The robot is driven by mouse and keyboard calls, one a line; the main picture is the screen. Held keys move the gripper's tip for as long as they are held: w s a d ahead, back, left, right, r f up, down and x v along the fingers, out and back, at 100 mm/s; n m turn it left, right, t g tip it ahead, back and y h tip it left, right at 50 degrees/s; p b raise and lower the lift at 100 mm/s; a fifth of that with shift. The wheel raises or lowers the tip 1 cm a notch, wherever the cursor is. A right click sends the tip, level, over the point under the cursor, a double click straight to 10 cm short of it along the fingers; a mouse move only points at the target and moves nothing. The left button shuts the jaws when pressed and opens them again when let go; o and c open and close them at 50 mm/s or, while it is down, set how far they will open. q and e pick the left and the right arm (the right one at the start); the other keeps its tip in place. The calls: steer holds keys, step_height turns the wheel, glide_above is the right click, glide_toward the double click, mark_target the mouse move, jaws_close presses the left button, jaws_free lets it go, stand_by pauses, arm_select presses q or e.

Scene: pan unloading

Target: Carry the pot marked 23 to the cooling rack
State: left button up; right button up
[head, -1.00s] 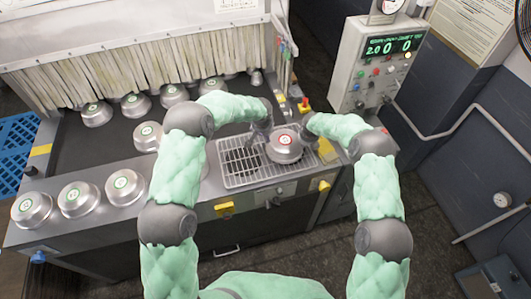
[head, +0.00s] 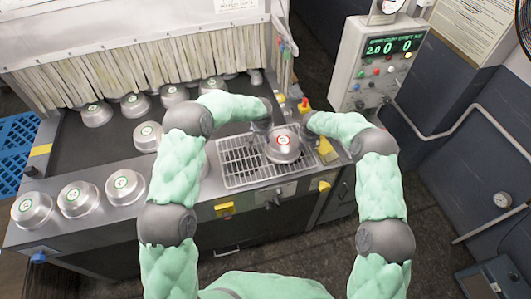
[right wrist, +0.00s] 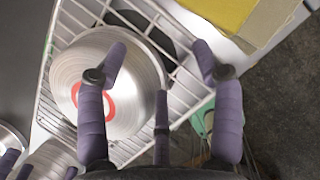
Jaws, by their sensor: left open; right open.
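A silver pot with a red-ringed label (head: 283,143) sits on the right part of the wire cooling rack (head: 232,166); its number is too small to read. In the right wrist view the pot (right wrist: 92,66) shows its lid and red ring over the rack wires (right wrist: 60,45). My left gripper (head: 263,126) is open at the pot's upper left. My right gripper (head: 304,129) is open at its upper right, partly hidden by my arm. In the right wrist view, one finger of my right gripper (right wrist: 160,75) overlaps the pot's edge; contact cannot be judged.
Several silver pots with green-ringed labels stand on the dark surface and along the front ledge, such as this one (head: 123,186). A control box (head: 380,62) stands at the back right. Yellow blocks (head: 326,150) sit by the rack's right end. A strip curtain (head: 150,65) hangs behind.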

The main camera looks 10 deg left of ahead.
steer(key=v, duration=1.1)
steer(key=shift+f, duration=0.1)
